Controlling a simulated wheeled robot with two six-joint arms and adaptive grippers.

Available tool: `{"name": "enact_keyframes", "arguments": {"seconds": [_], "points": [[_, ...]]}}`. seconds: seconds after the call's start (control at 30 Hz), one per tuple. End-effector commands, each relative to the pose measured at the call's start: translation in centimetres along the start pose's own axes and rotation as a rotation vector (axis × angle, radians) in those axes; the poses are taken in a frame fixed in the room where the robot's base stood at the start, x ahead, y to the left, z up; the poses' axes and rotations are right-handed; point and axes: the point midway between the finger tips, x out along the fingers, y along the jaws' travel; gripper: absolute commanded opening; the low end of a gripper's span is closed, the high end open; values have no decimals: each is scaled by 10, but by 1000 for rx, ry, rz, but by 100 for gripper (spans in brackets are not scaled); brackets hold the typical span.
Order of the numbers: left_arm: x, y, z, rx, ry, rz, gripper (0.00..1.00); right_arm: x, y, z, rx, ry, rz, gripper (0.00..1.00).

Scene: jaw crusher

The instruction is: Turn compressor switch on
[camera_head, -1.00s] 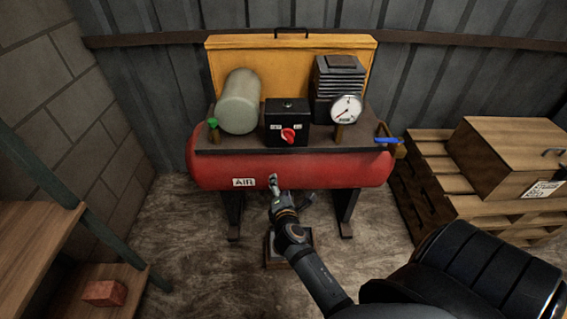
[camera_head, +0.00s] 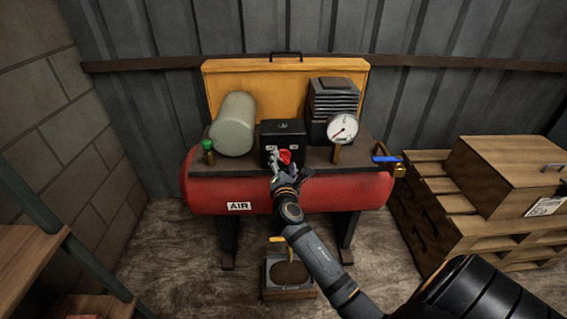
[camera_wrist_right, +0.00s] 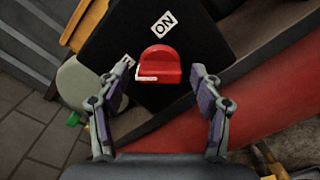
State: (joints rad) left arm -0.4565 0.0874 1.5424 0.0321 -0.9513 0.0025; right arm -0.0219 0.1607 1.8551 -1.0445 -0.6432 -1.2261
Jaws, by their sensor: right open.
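The compressor is a red tank (camera_head: 330,192) marked AIR, with a dark plate on top. A black switch box (camera_head: 283,133) stands on the plate and carries a red rotary knob (camera_head: 285,156). The right wrist view shows the knob (camera_wrist_right: 160,65) close up, with an ON label (camera_wrist_right: 164,23) on the box beyond it. My right gripper (camera_head: 281,162) is in front of the box. In the right wrist view its fingers (camera_wrist_right: 160,85) are open, one on each side of the knob and apart from it. The left gripper is not in view.
A pressure gauge (camera_head: 342,128), a blue-handled valve (camera_head: 387,159) and a green knob (camera_head: 207,144) sit on the compressor around the box. Pallets with a wooden crate (camera_head: 505,172) stand at right, shelves (camera_head: 25,258) at left.

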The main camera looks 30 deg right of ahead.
Motion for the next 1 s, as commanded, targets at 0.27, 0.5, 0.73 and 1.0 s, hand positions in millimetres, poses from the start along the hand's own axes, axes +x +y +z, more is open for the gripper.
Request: {"name": "enact_keyframes", "arguments": {"seconds": [0.27,0.5,0.73,1.0], "points": [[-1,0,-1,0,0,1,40,5,0,0,1,0,-1,66],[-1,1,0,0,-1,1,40,5,0,0,1,0,-1,40],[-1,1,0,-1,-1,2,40,4,0,0,1,0,-1,12],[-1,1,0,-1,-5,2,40,4,-1,0,36,0,-1,12]]}}
